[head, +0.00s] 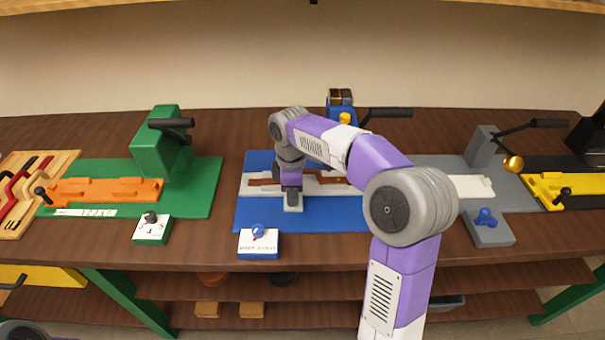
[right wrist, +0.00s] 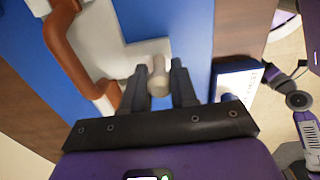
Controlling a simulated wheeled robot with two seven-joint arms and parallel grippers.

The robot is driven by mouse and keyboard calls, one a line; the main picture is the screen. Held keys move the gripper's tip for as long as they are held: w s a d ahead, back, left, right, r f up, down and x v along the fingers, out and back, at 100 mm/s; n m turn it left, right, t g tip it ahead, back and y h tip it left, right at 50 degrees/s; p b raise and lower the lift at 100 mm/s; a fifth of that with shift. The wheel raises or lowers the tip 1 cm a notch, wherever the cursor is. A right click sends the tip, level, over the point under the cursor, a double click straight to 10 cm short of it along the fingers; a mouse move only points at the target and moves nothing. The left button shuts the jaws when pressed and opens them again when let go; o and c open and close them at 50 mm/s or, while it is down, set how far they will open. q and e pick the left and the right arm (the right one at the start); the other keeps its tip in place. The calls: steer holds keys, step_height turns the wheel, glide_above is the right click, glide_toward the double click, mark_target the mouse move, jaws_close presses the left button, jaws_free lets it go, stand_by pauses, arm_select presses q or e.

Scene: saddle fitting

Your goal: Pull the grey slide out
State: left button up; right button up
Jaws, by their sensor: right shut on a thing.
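A pale grey slide (head: 330,189) lies on the blue base (head: 262,219) in the middle of the table, with a reddish-brown part (head: 262,182) on it. In the right wrist view the slide (right wrist: 103,42) and the brown part (right wrist: 66,50) fill the upper left. My right gripper (head: 292,205) points down at the left part of the slide. In the right wrist view its fingers are shut on a pale round knob (right wrist: 158,84) by the slide's edge. My arm hides much of the slide's right part. My left gripper is not in view.
A green station (head: 190,200) with an orange slide (head: 110,190) stands to the left. A grey station (head: 517,196) with a cream slide (head: 472,186) and a yellow slide (head: 570,188) are to the right. A small white-topped blue box (head: 258,243) sits in front of the blue base.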

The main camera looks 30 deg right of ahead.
steer(key=shift+s+a+b, duration=0.15)
steer(key=shift+s+a, duration=0.25)
steer(key=shift+s, duration=0.3)
steer(key=shift+s+a+b, duration=0.2)
steer(key=shift+s+a, duration=0.25)
steer(key=shift+s, duration=0.25)
steer(key=shift+s+a+b, duration=0.15)
steer(key=shift+s+a, duration=0.25)
steer(key=shift+s, duration=0.3)
steer(key=shift+s+a+b, duration=0.2)
steer(key=shift+s+a, duration=0.45)
steer(key=shift+s, duration=0.35)
steer(key=shift+s+a+b, duration=0.15)
steer(key=shift+s+a, duration=0.45)
steer(key=shift+s, duration=0.35)
steer(key=shift+o, duration=0.4)
steer(key=shift+s+f, duration=0.1)
steer(key=shift+o, duration=0.5)
steer(key=shift+a, duration=0.1)
steer(key=o, duration=0.6)
steer(key=shift+s, duration=0.15)
